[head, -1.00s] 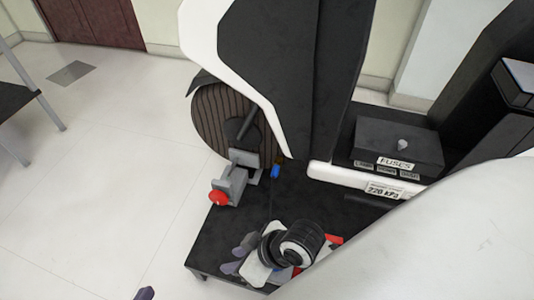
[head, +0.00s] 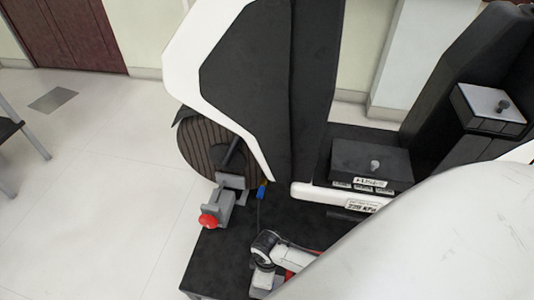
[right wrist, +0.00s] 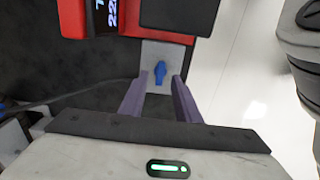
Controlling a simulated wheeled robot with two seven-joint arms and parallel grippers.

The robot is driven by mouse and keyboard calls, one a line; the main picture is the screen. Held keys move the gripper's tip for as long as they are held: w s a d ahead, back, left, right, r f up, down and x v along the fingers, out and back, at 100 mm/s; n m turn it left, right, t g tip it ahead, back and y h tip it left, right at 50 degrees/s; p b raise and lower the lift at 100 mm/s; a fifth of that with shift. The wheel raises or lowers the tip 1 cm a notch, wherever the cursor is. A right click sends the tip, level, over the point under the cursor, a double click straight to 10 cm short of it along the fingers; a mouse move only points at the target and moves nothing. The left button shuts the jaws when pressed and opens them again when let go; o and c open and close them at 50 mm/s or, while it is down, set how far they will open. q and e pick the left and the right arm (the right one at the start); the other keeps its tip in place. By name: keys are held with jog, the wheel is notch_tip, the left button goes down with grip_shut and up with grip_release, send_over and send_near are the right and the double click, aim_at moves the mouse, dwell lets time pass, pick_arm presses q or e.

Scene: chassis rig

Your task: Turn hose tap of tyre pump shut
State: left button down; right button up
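The blue hose tap (right wrist: 160,72) sits on a light grey plate (right wrist: 152,52) at the end of the red tyre pump (right wrist: 74,20) in the right wrist view. The tap's handle points roughly up and down in that picture. My right gripper (right wrist: 160,88) is open, with its two purple fingers apart. The tap shows in the gap between the fingertips; I cannot tell whether they are level with it. In the head view my right arm hides most of the pump, leaving a little red (head: 290,273), and the tap is hidden. My left gripper is out of view.
A dark hose (right wrist: 75,97) runs left in the right wrist view. In the head view, a tyre (head: 205,150) stands behind a grey clamp with a red knob (head: 209,221). A fuse box (head: 372,160) is at the right. The black platform (head: 225,255) is partly bare.

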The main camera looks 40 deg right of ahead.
jog(key=shift+f+b, duration=0.55)
jog(key=shift+f, duration=0.95)
grip_shut()
